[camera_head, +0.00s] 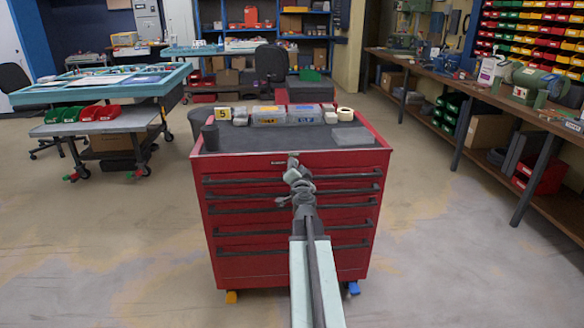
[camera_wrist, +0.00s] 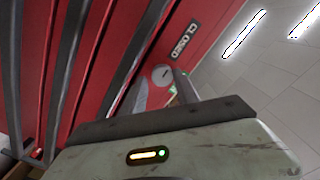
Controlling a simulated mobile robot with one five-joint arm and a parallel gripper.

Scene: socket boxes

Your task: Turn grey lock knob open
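The red tool cabinet (camera_head: 225,180) stands in the middle of the head view, with its dark drawer handles facing me. In the wrist view the round grey lock knob (camera_wrist: 162,73) sits on the red front, close to a black label reading CLOSED (camera_wrist: 186,40). My gripper (camera_head: 293,165) is at the upper front of the cabinet and hides the knob in the head view. In the wrist view my gripper (camera_wrist: 163,92) reaches up to the knob, with one grey finger just right of it. Whether the fingers touch or grip the knob is unclear.
Clear boxes (camera_head: 272,116), a tape roll (camera_head: 345,113) and a dark cup (camera_head: 210,137) stand on the cabinet top. Dark drawer handles (camera_wrist: 62,75) stick out near my gripper. A long workbench (camera_head: 480,85) is at right, and a blue-framed table (camera_head: 105,85) at left. The floor around the cabinet is clear.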

